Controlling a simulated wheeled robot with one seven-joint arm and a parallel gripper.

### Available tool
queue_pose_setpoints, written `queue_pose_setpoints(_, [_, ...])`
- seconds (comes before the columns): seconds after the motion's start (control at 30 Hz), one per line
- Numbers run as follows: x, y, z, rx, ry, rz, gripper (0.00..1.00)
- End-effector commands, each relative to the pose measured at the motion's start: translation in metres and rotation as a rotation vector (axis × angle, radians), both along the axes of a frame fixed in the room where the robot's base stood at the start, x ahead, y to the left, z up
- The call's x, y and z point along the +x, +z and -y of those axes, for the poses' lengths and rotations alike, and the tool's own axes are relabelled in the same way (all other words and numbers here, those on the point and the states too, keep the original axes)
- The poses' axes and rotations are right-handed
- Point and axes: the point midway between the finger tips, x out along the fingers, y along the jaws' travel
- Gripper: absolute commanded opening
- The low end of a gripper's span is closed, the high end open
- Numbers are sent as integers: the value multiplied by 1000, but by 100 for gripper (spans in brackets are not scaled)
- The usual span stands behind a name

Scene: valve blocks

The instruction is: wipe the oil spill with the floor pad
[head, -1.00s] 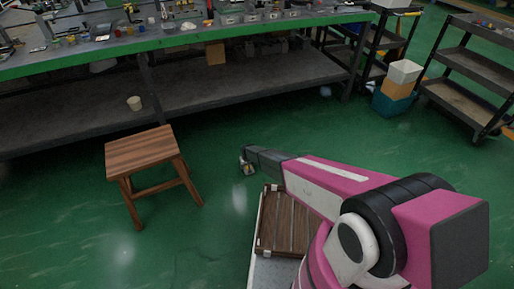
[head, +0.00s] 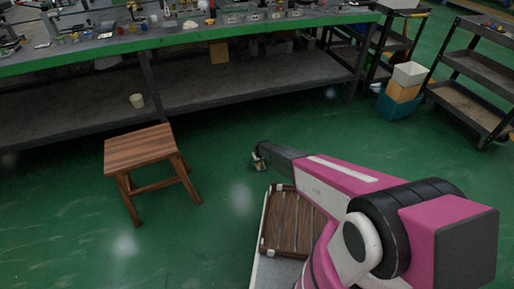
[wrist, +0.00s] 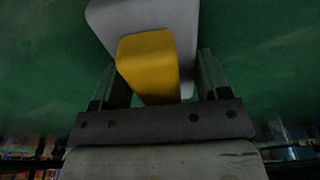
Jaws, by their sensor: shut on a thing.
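My gripper (wrist: 163,72) is shut on the yellow grip of the floor pad (wrist: 148,62), with one finger on each side of it. The pad's pale grey body (wrist: 180,14) extends beyond the yellow part at the top of the wrist view. In the head view, my gripper (head: 260,160) is at the far end of my pink arm, over the green floor; the pad there is small and mostly hidden. I cannot make out the oil spill in either view; only pale glossy patches show on the floor.
A wooden stool (head: 142,148) stands left of my gripper. A long workbench (head: 200,38) with a lower shelf (head: 90,112) crosses the back; a small cup (head: 137,101) is there. Stacked bins (head: 391,107) and a dark shelf cart (head: 462,92) stand at right. Floor around my gripper is clear.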

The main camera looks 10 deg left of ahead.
Motion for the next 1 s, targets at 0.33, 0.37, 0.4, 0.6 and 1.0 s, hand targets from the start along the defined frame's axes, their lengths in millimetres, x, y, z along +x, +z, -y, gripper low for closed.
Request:
queue_pose_setpoints(0.33, [-3, 43, 6, 1, -3, 1, 50])
queue_pose_setpoints(0.37, [-3, 45, 7, 1, -3, 1, 50])
queue_pose_setpoints(0.4, [-3, 49, 7, 1, -4, 1, 50])
queue_pose_setpoints(0.6, [-4, 67, 11, 0, -6, 1, 50])
queue_pose_setpoints(1.0, [-4, 80, 13, 1, -7, 1, 50])
